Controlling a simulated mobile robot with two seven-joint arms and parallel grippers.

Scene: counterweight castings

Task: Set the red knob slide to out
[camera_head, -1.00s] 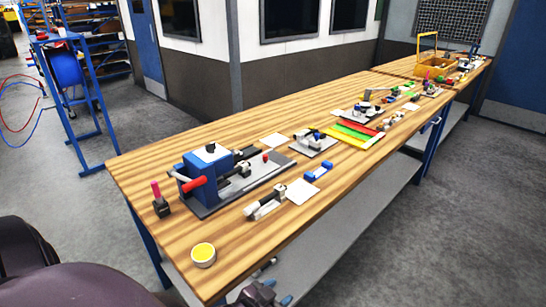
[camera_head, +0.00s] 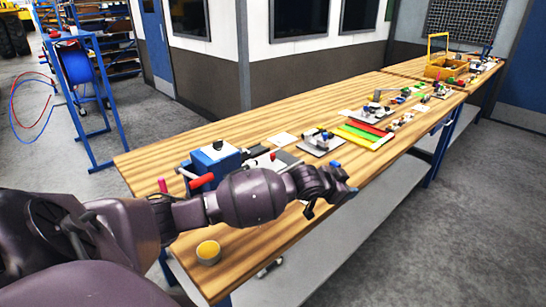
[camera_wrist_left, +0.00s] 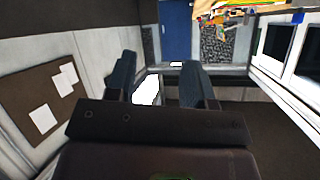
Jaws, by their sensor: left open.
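A small red knob (camera_head: 273,156) shows on the grey base plate of the blue-bodied fixture (camera_head: 212,158), at the near end of the bench. Most of that plate, and whatever the knob rides on, is hidden behind my left arm. My left gripper (camera_head: 346,181) is to the right of the knob, over the bench's front side, and apart from it. In the left wrist view its two dark fingers (camera_wrist_left: 158,75) stand apart with nothing between them. That view faces walls and a door, and the red knob does not show in it. My right gripper is not in view.
A red-handled lever (camera_head: 202,181) and a pink-handled tool (camera_head: 163,186) are at the fixture's left. A yellow-topped round cup (camera_head: 208,252) stands near the front edge. Coloured strips (camera_head: 362,136) and other fixtures lie farther along. Bare wood (camera_head: 250,118) runs along the back edge.

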